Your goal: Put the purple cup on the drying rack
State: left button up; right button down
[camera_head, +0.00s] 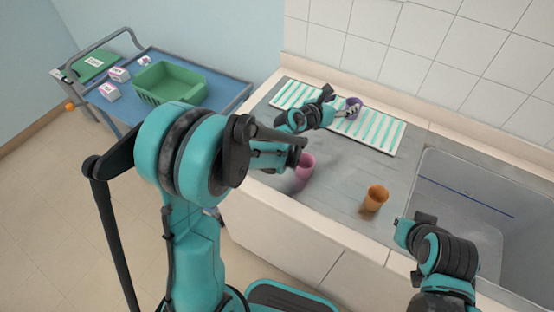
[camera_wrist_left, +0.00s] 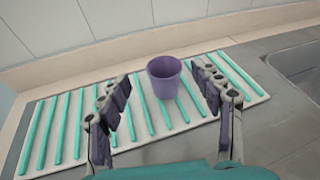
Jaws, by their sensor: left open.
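The purple cup (camera_wrist_left: 165,80) stands upright on the drying rack (camera_wrist_left: 70,125), a white board with teal ridges, in the left wrist view. In the head view the cup (camera_head: 354,104) shows partly behind my left gripper (camera_head: 346,108), on the rack (camera_head: 385,133). My left gripper (camera_wrist_left: 165,110) is open, with its fingers spread to either side of the cup and a little short of it; I see no contact.
A pink cup (camera_head: 304,167) and an orange cup (camera_head: 375,198) stand on the grey counter in front of the rack. A sink (camera_head: 465,195) is at the right. A blue cart (camera_head: 222,91) with a green basket (camera_head: 170,82) stands at the left.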

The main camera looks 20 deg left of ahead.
pick_arm(q)
jog(key=s+a+r+n+t+y, duration=0.2)
jog(key=a+r+n+t, duration=0.15)
jog(key=r+n, duration=0.3)
jog(key=s+a+r+n+t+y, duration=0.2)
jog(key=a+r+n, duration=0.35)
jog(key=r, duration=0.25)
jog(key=s+a+r+n+g+y, duration=0.1)
jog(key=s+a+n+y, duration=0.5)
jog(key=n, duration=0.5)
jog(key=s+a+f+n+g, duration=0.55)
jog(key=s+f+n, duration=0.35)
jog(key=s+n, duration=0.3)
jog(key=s+d+f+n+g+h, duration=0.3)
jog(key=s+f, duration=0.5)
jog(key=s, duration=0.3)
jog(key=d+n+g, duration=0.1)
jog(key=d+n, duration=0.1)
jog(key=d, duration=0.1)
jog(key=shift+s+d+f+g, duration=0.15)
jog(key=shift+s+d+g, duration=0.1)
jog(key=shift+s+g, duration=0.15)
